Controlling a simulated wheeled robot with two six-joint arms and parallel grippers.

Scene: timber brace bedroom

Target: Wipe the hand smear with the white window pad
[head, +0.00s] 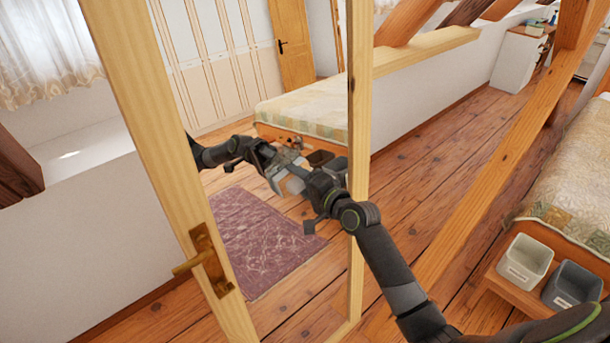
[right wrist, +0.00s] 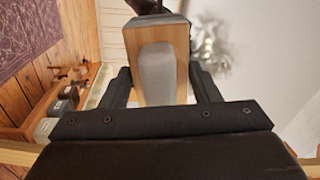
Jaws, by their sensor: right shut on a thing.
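My right gripper (head: 307,183) is in front of a mirror-like pane in a light wooden frame (head: 360,110). It is shut on a wood-sided block with a pale grey-white face, the window pad (right wrist: 158,75), held between both fingers in the right wrist view. In the head view the pad (head: 295,185) is small and partly hidden by the gripper. A whitish, splattered smear (right wrist: 209,46) is on the pane just right of the pad in the right wrist view. I cannot tell whether the pad touches the pane. The arm at left in the pane appears to be my reflection.
The framed pane has a brass handle (head: 202,262). A slanted timber brace (head: 480,185) crosses at the right. Beyond it, a pale bin (head: 525,262) and a grey bin (head: 571,287) stand by a bed (head: 575,180). Wooden floor lies open between.

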